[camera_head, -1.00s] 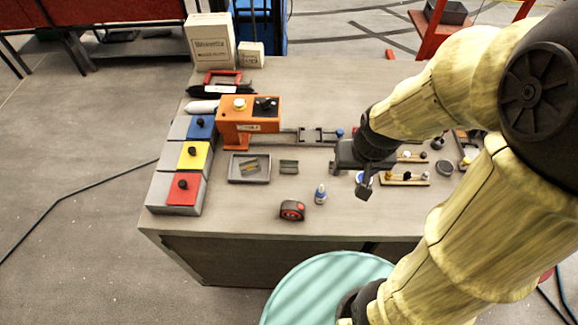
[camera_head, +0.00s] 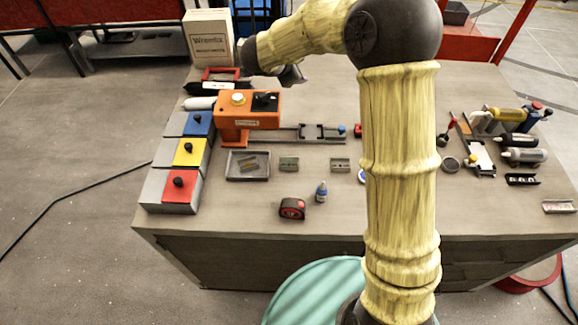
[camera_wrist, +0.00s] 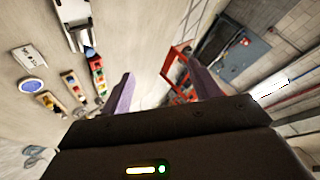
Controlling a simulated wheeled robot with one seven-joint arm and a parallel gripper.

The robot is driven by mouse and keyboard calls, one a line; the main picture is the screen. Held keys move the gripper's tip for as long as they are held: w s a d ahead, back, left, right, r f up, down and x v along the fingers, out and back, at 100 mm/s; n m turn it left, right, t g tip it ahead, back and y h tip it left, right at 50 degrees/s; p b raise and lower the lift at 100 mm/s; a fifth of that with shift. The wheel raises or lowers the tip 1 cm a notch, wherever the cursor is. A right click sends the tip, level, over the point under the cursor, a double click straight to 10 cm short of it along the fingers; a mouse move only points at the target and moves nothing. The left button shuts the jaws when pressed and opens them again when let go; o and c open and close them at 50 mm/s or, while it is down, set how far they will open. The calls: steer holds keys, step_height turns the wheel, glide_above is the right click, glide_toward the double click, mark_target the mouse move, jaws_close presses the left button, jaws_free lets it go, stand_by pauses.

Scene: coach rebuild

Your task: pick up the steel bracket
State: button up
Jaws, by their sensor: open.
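Two small grey metal pieces lie on the bench in the head view, one (camera_head: 289,163) right of the grey tray and one (camera_head: 340,164) farther right. Either could be the steel bracket; I cannot tell which. My gripper (camera_head: 292,76) is raised near the back of the bench, well away from both pieces and partly hidden by my arm. In the wrist view my gripper (camera_wrist: 163,88) shows two purple fingers spread apart with nothing between them. A grey piece (camera_wrist: 29,55) lies at the left of that view, outside the fingers.
An orange machine (camera_head: 250,112) with a rail stands behind the pieces. A grey tray (camera_head: 233,178) holds small parts. A tape measure (camera_head: 292,209) and a small bottle (camera_head: 321,192) lie in front. Grey bins with coloured lids line the left edge. Bench front is mostly clear.

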steer(key=s+a+f+m+g+b, duration=0.1)
steer(key=s+a+f+m+g, duration=0.3)
steer(key=s+a+f+g, duration=0.4)
steer(key=shift+s+f+g, duration=0.35)
steer(key=shift+s+g, duration=0.45)
steer(key=shift+s, duration=0.25)
steer(key=p+x, duration=0.1)
steer(key=x, duration=1)
steer(key=shift+f+p, duration=0.3)
steer(key=shift+f, duration=0.1)
steer(key=shift+w+d+f, duration=0.1)
steer(key=shift+d+f, duration=0.1)
steer(key=shift+f, duration=0.1)
steer(key=shift+r, duration=0.1)
